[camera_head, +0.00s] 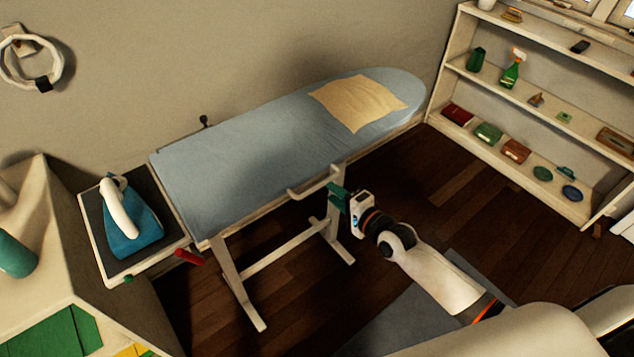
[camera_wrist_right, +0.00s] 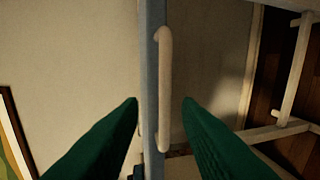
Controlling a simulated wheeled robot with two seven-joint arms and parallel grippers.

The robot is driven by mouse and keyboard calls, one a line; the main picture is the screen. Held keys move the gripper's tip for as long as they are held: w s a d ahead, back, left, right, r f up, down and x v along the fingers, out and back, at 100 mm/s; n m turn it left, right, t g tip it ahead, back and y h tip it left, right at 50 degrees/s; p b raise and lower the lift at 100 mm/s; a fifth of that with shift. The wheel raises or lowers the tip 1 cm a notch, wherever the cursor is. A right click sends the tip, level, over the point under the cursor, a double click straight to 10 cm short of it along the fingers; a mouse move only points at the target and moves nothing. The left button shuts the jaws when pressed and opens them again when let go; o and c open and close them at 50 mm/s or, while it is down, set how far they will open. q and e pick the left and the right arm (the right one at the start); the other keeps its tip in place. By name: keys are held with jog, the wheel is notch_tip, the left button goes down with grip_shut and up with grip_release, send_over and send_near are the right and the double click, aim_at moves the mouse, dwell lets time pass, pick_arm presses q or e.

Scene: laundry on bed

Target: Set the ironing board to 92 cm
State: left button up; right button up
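The ironing board (camera_head: 235,150) has a pale blue cover and stands along the wall on white legs, its height not readable. A pale bar handle (camera_head: 308,190) juts from its near long edge. A red lever (camera_head: 190,257) sticks out under its left end. My right gripper (camera_head: 338,197) is just below and right of the bar handle. In the right wrist view the green fingers (camera_wrist_right: 161,103) are apart, with the bar handle (camera_wrist_right: 165,75) between them in the picture; contact is not visible. My left gripper is out of view.
A blue iron (camera_head: 135,232) rests on the tray at the board's left end. A tan cloth (camera_head: 358,102) lies on the board. A shelf unit (camera_head: 540,95) with small items stands right. A cabinet (camera_head: 60,270) is at lower left. Wood floor (camera_head: 430,190) is open between.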

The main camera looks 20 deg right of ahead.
aim_at(322, 184)
jog(key=x, duration=0.4)
jog(key=shift+w+a+f, duration=0.1)
jog(key=shift+a+f, duration=0.15)
jog(key=shift+a, duration=0.05)
jog(key=shift+w+a, duration=0.1)
jog(key=shift+w, duration=0.6)
jog(key=shift+w+d+f, duration=0.25)
jog(key=shift+w, duration=0.25)
jog(key=shift+d, duration=0.1)
jog(key=shift+r, duration=0.1)
jog(key=shift+c, duration=0.3)
jog(key=shift+s+a, duration=0.15)
jog(key=shift+a, duration=0.1)
jog(key=c, duration=0.6)
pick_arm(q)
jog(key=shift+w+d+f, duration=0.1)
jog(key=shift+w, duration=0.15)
